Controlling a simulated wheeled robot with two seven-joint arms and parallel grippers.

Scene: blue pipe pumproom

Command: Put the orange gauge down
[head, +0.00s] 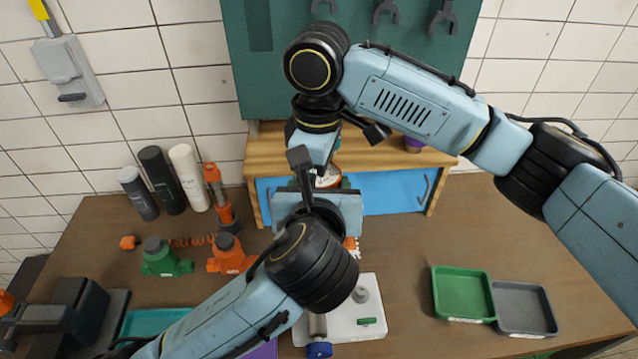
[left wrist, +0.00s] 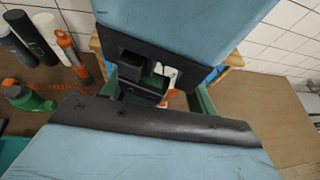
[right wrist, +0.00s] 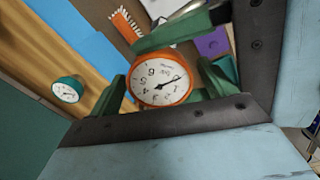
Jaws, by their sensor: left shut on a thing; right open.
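The orange gauge (right wrist: 160,82), a round orange case with a white dial, faces the camera in the right wrist view. In the head view only a small part of the gauge (head: 329,177) shows between the two grippers. My left gripper (head: 322,192) is shut on it; in the right wrist view one of its green fingers crosses the gauge's edge. My right gripper (right wrist: 165,92) is open, with its green fingers on either side of the gauge. In the left wrist view the grip is mostly hidden; a bit of orange shows.
A wooden shelf (head: 268,150) with a blue lower front stands at the back; a teal gauge (right wrist: 67,90) is there. Bottles and orange and green valves (head: 163,262) stand left. A white tray (head: 372,318) with parts lies in front. Green (head: 462,319) and grey trays are right.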

